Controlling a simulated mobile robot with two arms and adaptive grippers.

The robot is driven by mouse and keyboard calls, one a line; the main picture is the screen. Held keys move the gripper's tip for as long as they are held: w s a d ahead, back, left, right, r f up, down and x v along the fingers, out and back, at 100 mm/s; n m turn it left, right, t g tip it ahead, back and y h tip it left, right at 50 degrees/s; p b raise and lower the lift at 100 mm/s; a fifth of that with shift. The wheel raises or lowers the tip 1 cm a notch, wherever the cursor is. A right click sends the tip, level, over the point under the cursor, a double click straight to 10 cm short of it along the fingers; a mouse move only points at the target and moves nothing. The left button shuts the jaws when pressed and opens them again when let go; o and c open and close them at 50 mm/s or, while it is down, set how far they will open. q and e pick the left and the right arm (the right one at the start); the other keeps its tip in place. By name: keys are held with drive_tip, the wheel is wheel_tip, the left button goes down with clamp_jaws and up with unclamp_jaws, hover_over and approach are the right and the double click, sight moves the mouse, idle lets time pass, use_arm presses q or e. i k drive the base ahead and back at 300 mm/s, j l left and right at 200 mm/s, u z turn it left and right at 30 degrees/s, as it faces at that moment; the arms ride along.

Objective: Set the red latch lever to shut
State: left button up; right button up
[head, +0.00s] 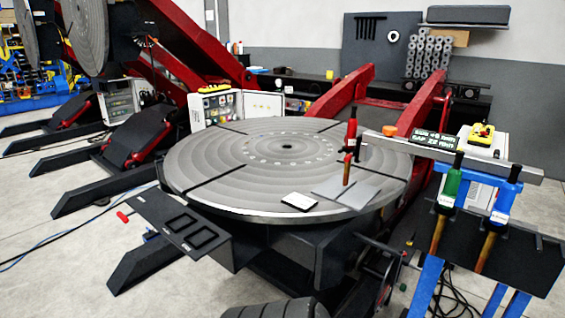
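A small red grip on a short rod (123,217), which looks like the red latch lever, sticks out at the left end of a dark panel (160,211). The panel has rectangular recesses and small white labels, and sits at the front left edge of the round turntable (220,185). The labels are too small to read, so I cannot tell the lever's setting. Neither of my grippers shows in the head view.
A red-topped tool (351,130) stands on the turntable beside grey plates (345,189) and a white card (299,201). A blue stand (425,285) with green and blue-handled tools is at right. Floor left of the panel is mostly clear, with a blue cable.

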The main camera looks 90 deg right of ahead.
sight(348, 157)
drive_tip(key=i+j+z, duration=0.1)
drive_tip(key=i+z, duration=0.3)
drive_tip(key=i+j+z, duration=0.2)
drive_tip(key=i+z, duration=0.4)
drive_tip(key=z, duration=0.25)
drive_tip(key=i+z, duration=0.2)
drive_tip(key=z, duration=0.2)
drive_tip(key=i+j+z, duration=0.1)
drive_tip(key=z, duration=0.35)
drive_tip(key=i+j+z, duration=0.15)
drive_tip(key=z, duration=0.25)
drive_tip(key=i+j+z, duration=0.25)
drive_tip(key=z, duration=0.2)
